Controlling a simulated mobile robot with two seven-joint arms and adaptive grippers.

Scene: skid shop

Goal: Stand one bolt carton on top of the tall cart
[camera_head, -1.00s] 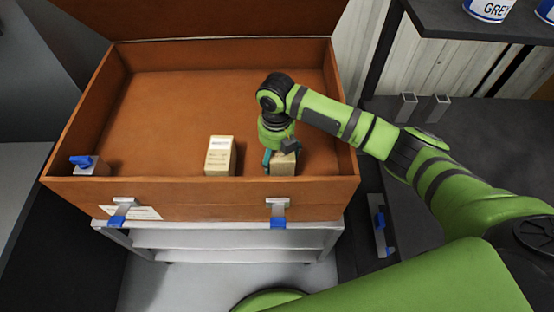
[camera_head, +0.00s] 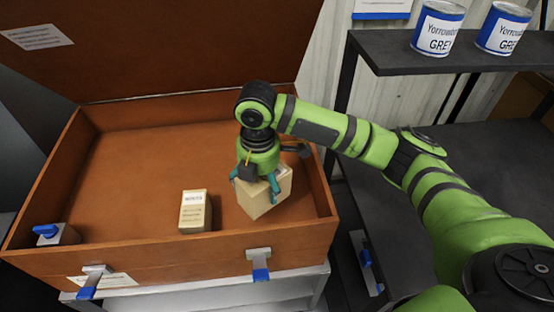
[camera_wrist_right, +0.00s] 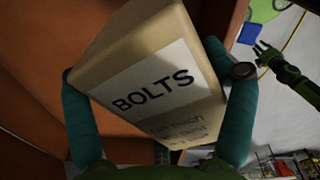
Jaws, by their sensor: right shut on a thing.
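My right gripper (camera_head: 258,184) is shut on a tan bolt carton (camera_head: 268,197). It holds the carton tilted, above the floor of the open orange chest. In the right wrist view the carton (camera_wrist_right: 145,75) fills the space between the teal fingers, its "BOLTS" label facing the camera. A second bolt carton (camera_head: 194,212) stands upright in the chest, left of the held one. My left gripper (camera_wrist_right: 264,55) shows small at the right of the wrist view, its fingers apart and empty. I cannot tell for sure which piece is the tall cart.
The orange chest (camera_head: 180,257) has its lid raised and stands on a light metal cart (camera_head: 205,290). A small blue-topped block (camera_head: 55,235) sits in its left corner. At right, a dark shelf unit (camera_head: 400,57) bears two grey-paint cans (camera_head: 437,28); its lower surface (camera_head: 480,160) looks largely clear.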

